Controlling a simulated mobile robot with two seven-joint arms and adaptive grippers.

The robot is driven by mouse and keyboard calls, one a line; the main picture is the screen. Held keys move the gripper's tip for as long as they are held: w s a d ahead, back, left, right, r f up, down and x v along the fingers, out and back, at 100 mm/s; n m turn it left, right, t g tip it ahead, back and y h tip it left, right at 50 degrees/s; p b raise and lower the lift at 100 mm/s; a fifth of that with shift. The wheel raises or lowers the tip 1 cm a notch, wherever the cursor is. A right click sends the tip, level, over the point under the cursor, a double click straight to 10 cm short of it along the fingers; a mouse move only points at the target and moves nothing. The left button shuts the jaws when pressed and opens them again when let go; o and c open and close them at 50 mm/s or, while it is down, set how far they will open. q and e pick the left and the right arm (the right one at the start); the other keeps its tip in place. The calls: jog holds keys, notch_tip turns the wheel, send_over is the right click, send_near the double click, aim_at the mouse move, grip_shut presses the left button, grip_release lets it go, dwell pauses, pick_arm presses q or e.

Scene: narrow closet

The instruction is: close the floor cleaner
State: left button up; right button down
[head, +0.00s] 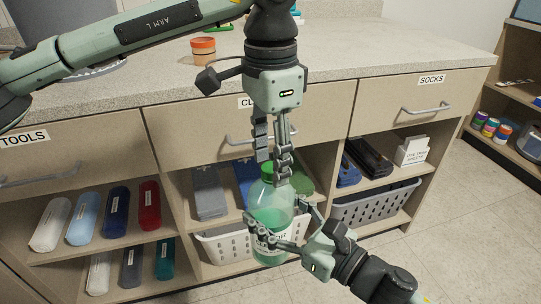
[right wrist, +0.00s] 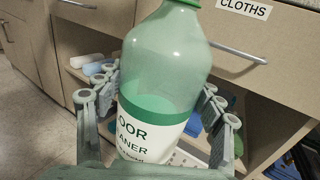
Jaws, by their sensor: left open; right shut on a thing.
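The floor cleaner bottle (head: 272,205) is clear with green liquid and a white label, and it stands close to upright in front of the shelves. It fills the middle of the right wrist view (right wrist: 165,75). My right gripper (head: 279,228) is shut around its body from the lower right. A green cap (head: 266,171) shows at the bottle's top; its lower edge shows in the right wrist view (right wrist: 186,3). I cannot tell how tightly it sits. My left gripper (head: 273,160) points down, open, with its fingers at the cap and partly hiding it.
The counter (head: 340,50) with drawers stands behind the bottle; an orange-lidded jar (head: 203,50) is on it. Below are rolled bottles or cloths on the left shelves, a white basket (head: 222,248) and a grey basket (head: 375,203). Open floor (head: 470,220) lies to the right.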

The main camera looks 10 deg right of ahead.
pick_arm(q)
jog(key=shift+r, duration=2.3)
jog(key=shift+c, duration=0.5)
